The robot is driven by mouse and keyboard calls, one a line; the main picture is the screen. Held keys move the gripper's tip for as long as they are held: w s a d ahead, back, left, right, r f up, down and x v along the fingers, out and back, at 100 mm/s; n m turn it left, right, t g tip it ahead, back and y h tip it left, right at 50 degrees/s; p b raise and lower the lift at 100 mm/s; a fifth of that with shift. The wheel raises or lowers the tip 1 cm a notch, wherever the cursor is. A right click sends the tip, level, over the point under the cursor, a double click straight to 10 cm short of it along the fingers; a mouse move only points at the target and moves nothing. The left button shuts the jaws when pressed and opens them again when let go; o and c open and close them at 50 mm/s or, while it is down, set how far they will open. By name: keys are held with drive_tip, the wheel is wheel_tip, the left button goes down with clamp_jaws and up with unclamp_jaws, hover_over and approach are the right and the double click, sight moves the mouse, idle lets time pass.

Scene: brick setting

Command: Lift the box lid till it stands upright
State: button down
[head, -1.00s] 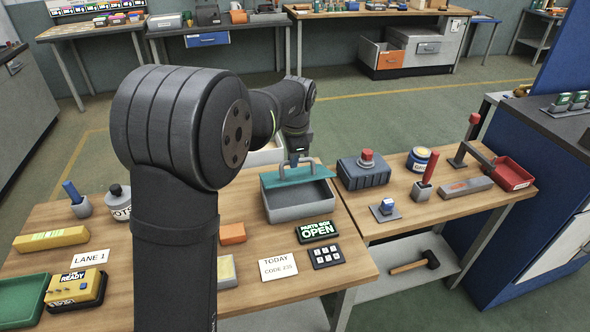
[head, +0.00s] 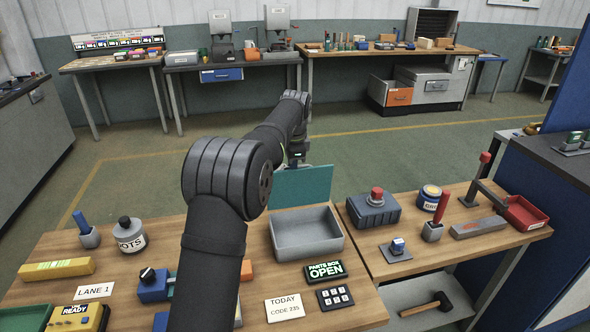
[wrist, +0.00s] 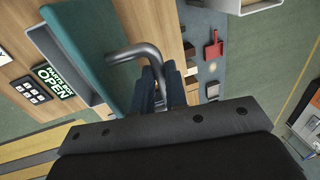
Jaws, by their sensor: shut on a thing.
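The grey parts box (head: 306,236) stands on the bench with its inside open to view. Its teal lid (head: 302,187) stands about upright along the box's back edge, and it also shows in the wrist view (wrist: 85,50). A bent metal handle (wrist: 135,52) sticks out from the lid's outer face. My gripper (wrist: 152,88) is shut on this handle, with the dark fingers around it. In the head view, my gripper is behind the lid and mostly hidden by it.
A sign reading "PARTS BOX OPEN" (head: 324,271) and a keypad (head: 335,296) lie in front of the box. A blue-grey case with a red knob (head: 374,207) stands to its right. Bottle (head: 130,234) and blue vise-like block (head: 153,284) are left of my arm.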

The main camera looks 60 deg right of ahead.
drive_tip(key=shift+w+d+f, duration=0.2)
drive_tip(key=shift+w+d, duration=0.6)
drive_tip(key=shift+w, duration=0.1)
drive_tip(key=shift+r, duration=0.15)
drive_tip(key=c, duration=1.5)
unclamp_jaws()
drive_tip(key=shift+o, duration=0.2)
wheel_tip(320, 180, up, 17)
drive_tip(key=s+a, duration=0.2)
drive_tip(key=shift+s+a, duration=0.2)
drive_tip(key=shift+s, duration=0.05)
drive_tip(key=shift+c, duration=0.2)
